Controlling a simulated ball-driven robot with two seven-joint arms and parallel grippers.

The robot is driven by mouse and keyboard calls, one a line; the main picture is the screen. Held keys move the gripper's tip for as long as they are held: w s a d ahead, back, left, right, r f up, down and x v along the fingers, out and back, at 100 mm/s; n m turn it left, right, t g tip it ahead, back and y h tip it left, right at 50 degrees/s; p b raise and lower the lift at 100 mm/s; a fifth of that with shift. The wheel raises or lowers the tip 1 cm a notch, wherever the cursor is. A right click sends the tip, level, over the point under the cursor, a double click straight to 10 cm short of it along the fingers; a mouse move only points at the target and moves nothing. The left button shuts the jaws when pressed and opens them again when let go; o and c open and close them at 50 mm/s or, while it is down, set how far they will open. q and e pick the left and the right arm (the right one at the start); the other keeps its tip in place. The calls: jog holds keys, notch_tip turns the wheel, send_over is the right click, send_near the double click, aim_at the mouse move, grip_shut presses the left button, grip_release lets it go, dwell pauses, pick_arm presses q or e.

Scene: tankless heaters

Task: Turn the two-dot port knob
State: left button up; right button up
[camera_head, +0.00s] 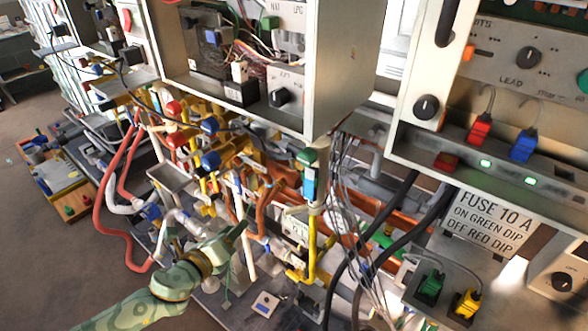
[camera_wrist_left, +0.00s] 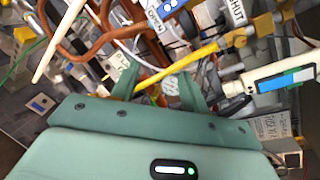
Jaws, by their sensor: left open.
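My left gripper (camera_head: 236,243) reaches in from the lower left, among the pipes under the heater cabinets. In the left wrist view its green fingers (camera_wrist_left: 158,84) are spread apart. A small round whitish knob-like piece (camera_wrist_left: 171,86) shows between them, nearer the right finger; I cannot tell whether it has two dots or whether a finger touches it. A yellow pipe or handle (camera_wrist_left: 178,66) crosses just beyond the fingertips. No two-dot mark is readable in the head view. My right gripper is not in view.
Black knobs sit on the left cabinet (camera_head: 279,97) and right cabinet (camera_head: 527,57). Red, blue and yellow valve handles, copper pipes and loose cables crowd the area around the gripper. A sign (camera_head: 490,222) hangs at the right. Open floor (camera_head: 60,270) lies at the left.

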aim_at(299, 166)
pick_arm(q)
jog(key=s+d+r+m+h, duration=0.3)
jog(key=d+r+m+h, duration=0.15)
jog(key=r+m, duration=0.5)
jog(key=shift+n, duration=0.75)
jog(key=x, duration=0.5)
jog(key=b+x, duration=0.1)
jog(key=x, duration=0.4)
jog(key=r+x, duration=0.1)
jog(key=x, duration=0.4)
jog(key=shift+w+d+r+b, duration=0.1)
jog(key=shift+w+d+b, duration=0.2)
jog(key=shift+b, duration=0.1)
jog(key=shift+w+d+r, duration=0.1)
jog(key=shift+w+d, duration=0.2)
jog(key=shift+w, duration=0.05)
grip_shut()
